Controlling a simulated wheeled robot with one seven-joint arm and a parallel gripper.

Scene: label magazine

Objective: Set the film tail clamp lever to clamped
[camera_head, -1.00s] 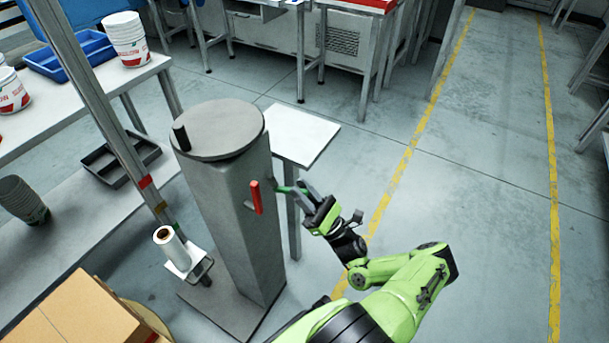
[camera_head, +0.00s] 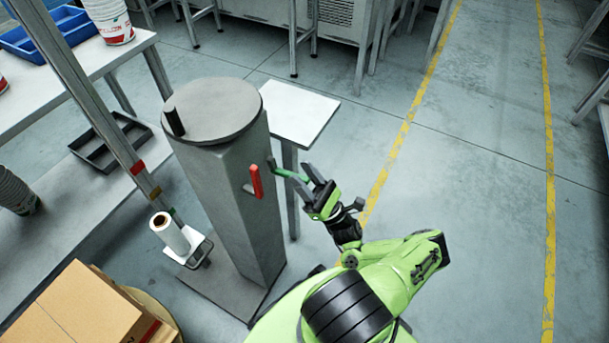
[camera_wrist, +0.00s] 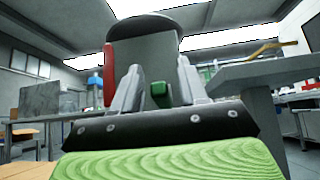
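A grey column with a round top (camera_head: 225,160) stands in the middle of the head view. A red lever (camera_head: 256,182) stands upright on its side, and a green lever (camera_head: 288,174) sticks out to the right beside it. I cannot read which is the film tail clamp lever. My gripper (camera_head: 307,181) is at the outer end of the green lever. In the wrist view the fingers of my gripper (camera_wrist: 159,88) are spread, with the green lever's end (camera_wrist: 159,94) between them and gaps showing. The red lever (camera_wrist: 109,75) is left of the left finger.
A white side table (camera_head: 300,112) stands just behind the column and shows at right in the wrist view (camera_wrist: 265,68). A film roll (camera_head: 168,232) sits on a small holder at left. Cardboard boxes (camera_head: 85,315) are at lower left. Floor to the right is clear.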

